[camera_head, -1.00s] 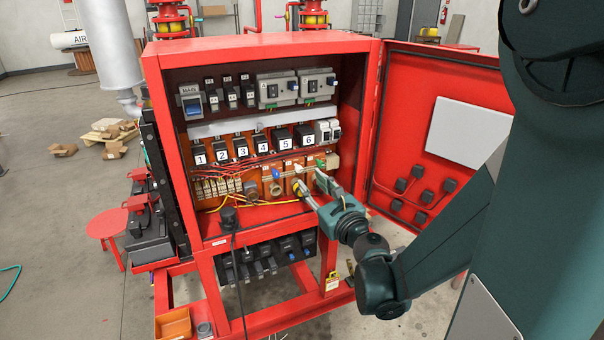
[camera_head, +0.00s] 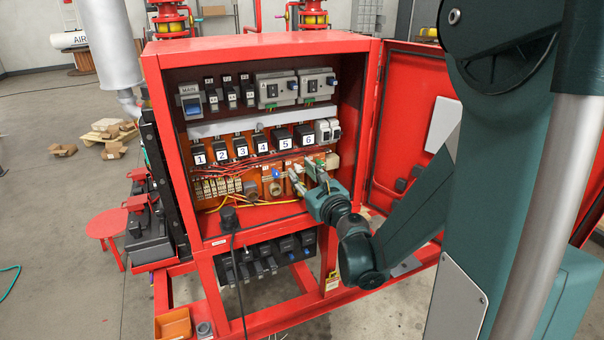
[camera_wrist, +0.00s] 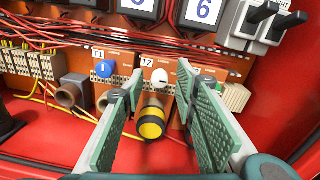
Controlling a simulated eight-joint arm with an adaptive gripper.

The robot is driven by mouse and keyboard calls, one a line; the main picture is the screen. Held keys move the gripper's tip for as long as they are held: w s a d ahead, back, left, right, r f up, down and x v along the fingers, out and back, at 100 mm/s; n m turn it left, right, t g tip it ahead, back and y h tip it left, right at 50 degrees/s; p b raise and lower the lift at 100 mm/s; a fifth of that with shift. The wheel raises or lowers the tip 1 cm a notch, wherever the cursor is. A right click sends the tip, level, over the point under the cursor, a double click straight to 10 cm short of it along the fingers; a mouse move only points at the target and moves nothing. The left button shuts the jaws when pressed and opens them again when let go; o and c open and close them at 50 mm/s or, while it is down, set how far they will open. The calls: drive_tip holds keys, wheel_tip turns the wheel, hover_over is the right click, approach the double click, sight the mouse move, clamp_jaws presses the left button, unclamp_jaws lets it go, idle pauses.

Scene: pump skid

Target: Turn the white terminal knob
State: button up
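The white terminal knob (camera_wrist: 160,77) sits on the orange terminal panel (camera_wrist: 127,62), beside the T2 label in the wrist view. My gripper (camera_wrist: 160,73) is open, with one green-padded finger to each side of the knob in the picture. The fingers look apart from the knob; the remaining depth to it is hard to judge. In the head view my gripper (camera_head: 304,173) reaches into the lower right of the red cabinet (camera_head: 262,222), and the knob is not clearly visible there.
A blue knob (camera_wrist: 104,68) at T1 is left of the white one. A yellow-and-black connector (camera_wrist: 152,120) protrudes below it, between my fingers. Red wires (camera_wrist: 60,37) and numbered black units (camera_head: 241,150) lie above. The open cabinet door (camera_head: 415,100) stands on the right.

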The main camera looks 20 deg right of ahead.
drive_tip(key=shift+c, duration=0.6)
drive_tip(key=c, duration=0.8)
drive_tip(key=shift+n, duration=0.3)
drive_tip(key=n+b, duration=0.1)
drive_tip(key=n, duration=0.2)
drive_tip(key=n+b, duration=0.1)
drive_tip(key=n, duration=0.2)
drive_tip(key=shift+n, duration=0.4)
drive_tip(key=n+b, duration=0.1)
drive_tip(key=n, duration=0.4)
drive_tip(key=n+b, duration=0.1)
drive_tip(key=n, duration=0.4)
drive_tip(key=shift+h, duration=0.3)
